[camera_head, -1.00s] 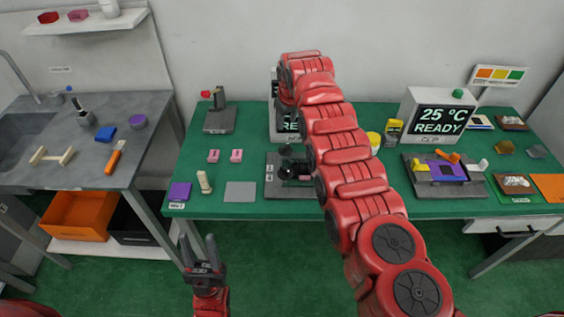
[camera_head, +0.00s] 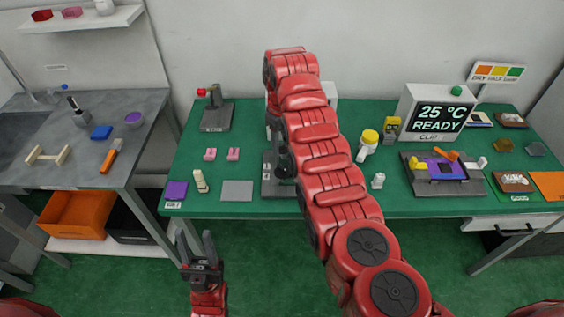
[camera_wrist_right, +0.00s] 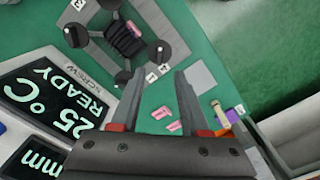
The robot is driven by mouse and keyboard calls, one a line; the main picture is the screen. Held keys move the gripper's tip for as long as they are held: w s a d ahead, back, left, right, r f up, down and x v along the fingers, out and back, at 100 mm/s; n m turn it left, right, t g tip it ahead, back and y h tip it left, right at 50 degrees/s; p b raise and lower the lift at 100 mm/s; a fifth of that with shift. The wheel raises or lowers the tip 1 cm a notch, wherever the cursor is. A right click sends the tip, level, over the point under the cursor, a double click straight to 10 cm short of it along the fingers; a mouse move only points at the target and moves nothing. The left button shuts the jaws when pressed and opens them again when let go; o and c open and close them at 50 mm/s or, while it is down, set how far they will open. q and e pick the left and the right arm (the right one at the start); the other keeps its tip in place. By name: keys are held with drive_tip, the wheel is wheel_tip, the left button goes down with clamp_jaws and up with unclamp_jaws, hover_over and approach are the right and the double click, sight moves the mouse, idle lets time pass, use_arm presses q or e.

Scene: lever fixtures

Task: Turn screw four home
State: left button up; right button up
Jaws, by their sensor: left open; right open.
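The grey screw fixture (camera_head: 268,187) stands on the green table in the head view, mostly hidden behind my right arm. The right wrist view shows it at the top (camera_wrist_right: 105,55), with several round black screw knobs around a black ribbed middle part. One knob (camera_wrist_right: 158,50) is nearest the small label 4 (camera_wrist_right: 164,68). My right gripper (camera_wrist_right: 158,75) is open and empty, its fingertips pointing toward the fixture's labelled side and apart from the knobs in the picture. It is hidden in the head view. My left gripper (camera_head: 196,240) is open and empty in front of the table.
Two pink blocks (camera_wrist_right: 168,119) and a grey plate (camera_head: 237,190) lie left of the fixture in the head view. A READY display (camera_wrist_right: 50,95) stands near the fixture. A yellow-capped bottle (camera_head: 368,141) and a purple-topped fixture (camera_head: 446,171) are to the right.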

sight(282, 168)
wheel_tip(282, 168, down, 7)
drive_tip(key=shift+f+p, duration=0.1)
drive_tip(key=shift+p, duration=0.65)
drive_tip(key=shift+f, duration=0.9)
clamp_jaws()
